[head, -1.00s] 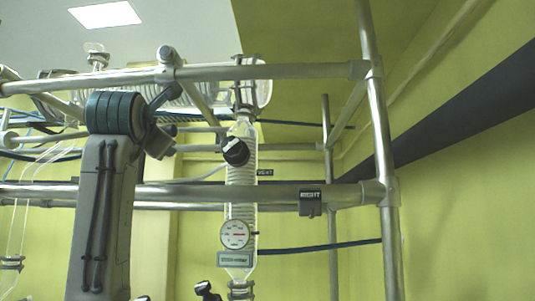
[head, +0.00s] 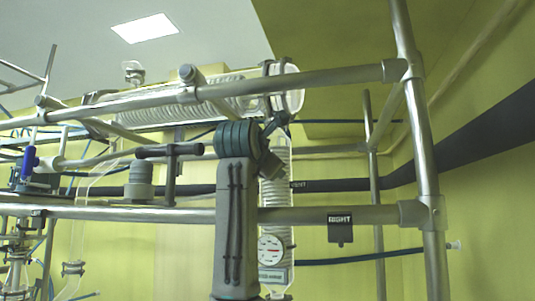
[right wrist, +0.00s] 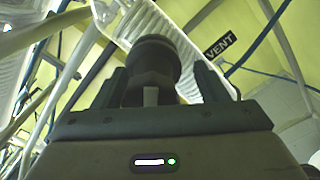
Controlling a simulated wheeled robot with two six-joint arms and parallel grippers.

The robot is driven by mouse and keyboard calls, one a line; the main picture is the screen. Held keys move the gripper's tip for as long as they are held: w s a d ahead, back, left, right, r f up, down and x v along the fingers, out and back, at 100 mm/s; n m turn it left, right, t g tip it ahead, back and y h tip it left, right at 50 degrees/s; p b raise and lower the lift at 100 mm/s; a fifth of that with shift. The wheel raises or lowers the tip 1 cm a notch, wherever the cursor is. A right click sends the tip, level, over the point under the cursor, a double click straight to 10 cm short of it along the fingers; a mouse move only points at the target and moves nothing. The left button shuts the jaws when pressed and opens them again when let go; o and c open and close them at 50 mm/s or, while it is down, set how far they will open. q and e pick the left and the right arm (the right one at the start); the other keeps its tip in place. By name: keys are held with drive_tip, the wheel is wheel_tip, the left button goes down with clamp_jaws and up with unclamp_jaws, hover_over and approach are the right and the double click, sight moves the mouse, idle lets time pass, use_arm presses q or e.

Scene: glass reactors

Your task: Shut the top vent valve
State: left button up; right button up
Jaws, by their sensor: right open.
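The vent valve's dark round knob (right wrist: 152,60) is in the right wrist view, beside a black VENT label (right wrist: 220,47). My right gripper (right wrist: 161,76) is open, with a finger on either side of the knob. I cannot tell whether either finger touches it. In the head view my right arm stands in front of the upright glass column (head: 277,215). My right gripper (head: 270,164) is partly hidden there behind my arm's teal joint, and the knob is hidden too. The VENT label (head: 299,185) shows small beside the column. My left gripper is not in view.
Metal rails (head: 330,216) cross in front of the column, with an upright post (head: 428,180) on the right. A gauge (head: 270,250) sits low on the column. A lying glass vessel (head: 200,100) is above.

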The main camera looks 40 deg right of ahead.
drive_tip(key=shift+w+d, duration=0.1)
drive_tip(key=shift+w, duration=0.05)
drive_tip(key=shift+w+a, duration=0.4)
drive_tip(key=shift+a, duration=0.35)
drive_tip(key=shift+s+d+r, duration=0.1)
drive_tip(key=shift+s+d, duration=0.1)
drive_tip(key=shift+d, duration=0.05)
drive_tip(key=c, duration=1)
drive_tip(key=shift+r+m+b, duration=0.1)
drive_tip(key=shift+m+b, duration=1.85)
drive_tip(key=shift+m, duration=1.45)
